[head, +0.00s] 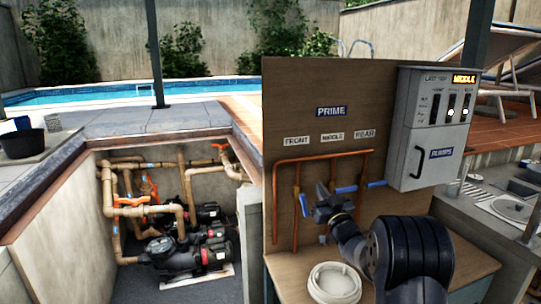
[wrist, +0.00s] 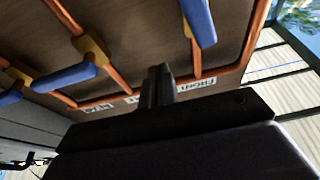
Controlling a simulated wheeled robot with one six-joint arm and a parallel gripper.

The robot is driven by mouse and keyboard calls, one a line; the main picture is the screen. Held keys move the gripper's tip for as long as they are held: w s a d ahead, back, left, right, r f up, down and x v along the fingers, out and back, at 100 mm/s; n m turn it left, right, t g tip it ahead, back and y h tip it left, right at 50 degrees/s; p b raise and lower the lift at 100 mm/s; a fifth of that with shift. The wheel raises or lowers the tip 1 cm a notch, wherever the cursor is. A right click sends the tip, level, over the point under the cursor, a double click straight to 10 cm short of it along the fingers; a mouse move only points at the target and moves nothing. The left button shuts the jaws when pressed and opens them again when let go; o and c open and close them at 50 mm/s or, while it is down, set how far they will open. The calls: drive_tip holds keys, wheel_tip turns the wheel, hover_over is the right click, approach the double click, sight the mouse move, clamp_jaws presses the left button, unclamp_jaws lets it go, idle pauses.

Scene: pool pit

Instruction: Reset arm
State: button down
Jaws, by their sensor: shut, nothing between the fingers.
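Blue valve handles show: one (head: 346,189) near the gripper, another (head: 376,184) by the grey box, and one (head: 303,205) hanging down at the left. In the wrist view, blue handles (wrist: 62,77) and (wrist: 198,22) stand apart from the fingers. I cannot tell the exact gap between gripper and valves.
A grey control box (head: 430,125) with a lit MIDDLE sign is on the panel's right. A white round ring (head: 335,283) sits on the ledge below my arm. At left is a pit with pipes and black pumps (head: 185,252); a black bucket (head: 22,143) stands beyond.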

drive_tip(key=shift+s+d+r+b, duration=0.25)
drive_tip(key=shift+s+r+b, duration=0.25)
drive_tip(key=shift+s, duration=0.2)
drive_tip(key=shift+s+d+r+b, duration=0.25)
drive_tip(key=shift+s+r+b, duration=0.2)
drive_tip(key=shift+s, duration=0.25)
drive_tip(key=shift+w+r, duration=0.1)
